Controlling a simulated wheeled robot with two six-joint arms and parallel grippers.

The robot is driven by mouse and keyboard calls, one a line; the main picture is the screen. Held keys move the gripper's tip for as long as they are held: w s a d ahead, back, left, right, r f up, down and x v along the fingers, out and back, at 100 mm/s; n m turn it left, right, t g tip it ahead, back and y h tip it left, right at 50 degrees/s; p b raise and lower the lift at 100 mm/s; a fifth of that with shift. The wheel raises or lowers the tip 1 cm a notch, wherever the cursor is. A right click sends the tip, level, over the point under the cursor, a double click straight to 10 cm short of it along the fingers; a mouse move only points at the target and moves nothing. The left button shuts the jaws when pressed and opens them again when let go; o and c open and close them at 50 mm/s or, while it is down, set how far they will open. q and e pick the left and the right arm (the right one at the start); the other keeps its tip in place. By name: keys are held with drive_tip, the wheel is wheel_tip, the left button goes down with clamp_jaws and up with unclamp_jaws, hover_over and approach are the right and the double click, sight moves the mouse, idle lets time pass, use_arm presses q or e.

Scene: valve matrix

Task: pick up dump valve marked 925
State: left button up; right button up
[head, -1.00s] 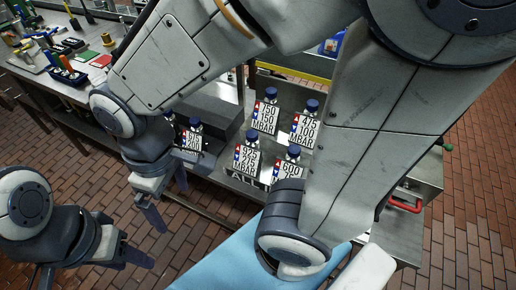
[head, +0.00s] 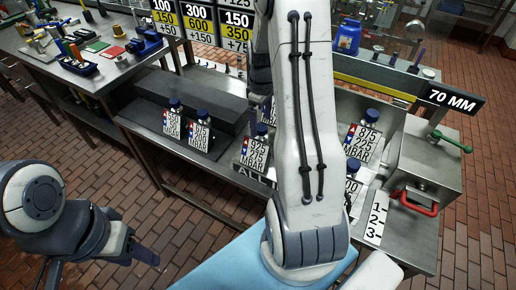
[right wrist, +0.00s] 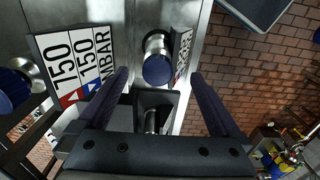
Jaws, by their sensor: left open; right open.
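A dump valve (head: 256,153) with a blue cap and a white plate that seems to read 925, 225 MBAR stands in the rack on the steel bench, left of my right arm in the head view. My right gripper (right wrist: 158,75) is open in the right wrist view. A blue-capped valve (right wrist: 157,68) shows between its fingers, with its plate turned nearly edge-on and unreadable. My right arm hides this gripper in the head view. My left gripper (head: 142,255) is open and empty over the floor at the lower left, away from the valves.
Two plated valves (head: 200,134) stand further left by a dark grey block (head: 193,104). Another valve (head: 362,144) stands right of my arm. A red handle (head: 414,204) and 70 MM sign (head: 452,99) are at right.

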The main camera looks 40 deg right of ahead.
sight(260, 135)
wheel_tip(260, 135, down, 7)
drive_tip(key=shift+a+r+p, duration=0.15)
drive_tip(key=shift+r+p, duration=0.05)
drive_tip(key=shift+p, duration=0.6)
drive_tip(key=shift+c, duration=0.3)
clamp_jaws()
